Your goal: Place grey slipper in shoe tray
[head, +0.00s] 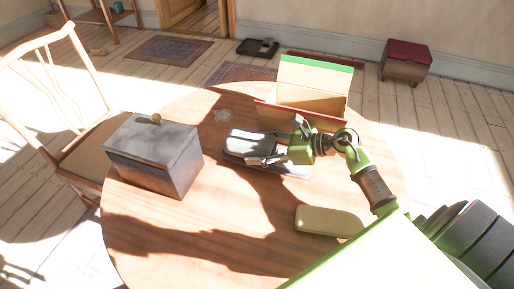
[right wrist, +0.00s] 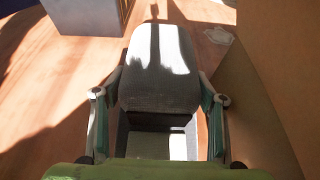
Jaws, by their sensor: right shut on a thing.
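The grey slipper (head: 245,143) is on or just above the round wooden table, near its middle, with its toe to the left. My right gripper (head: 270,156) is shut on it. In the right wrist view the slipper (right wrist: 160,75) lies between the two fingers, toe away from me and its opening near the palm. I cannot tell whether its sole touches the table. A dark flat tray (head: 247,53) with something dark on it lies on the floor at the back; it looks like the shoe tray. My left gripper is not in view.
A grey lidded box (head: 150,165) stands left on the table (head: 215,235). An open cream box with a green edge (head: 310,85) stands behind my gripper. A tan case (head: 325,220) lies in front. A wooden chair (head: 85,150) is at left, a red-topped stool (head: 408,62) at back right.

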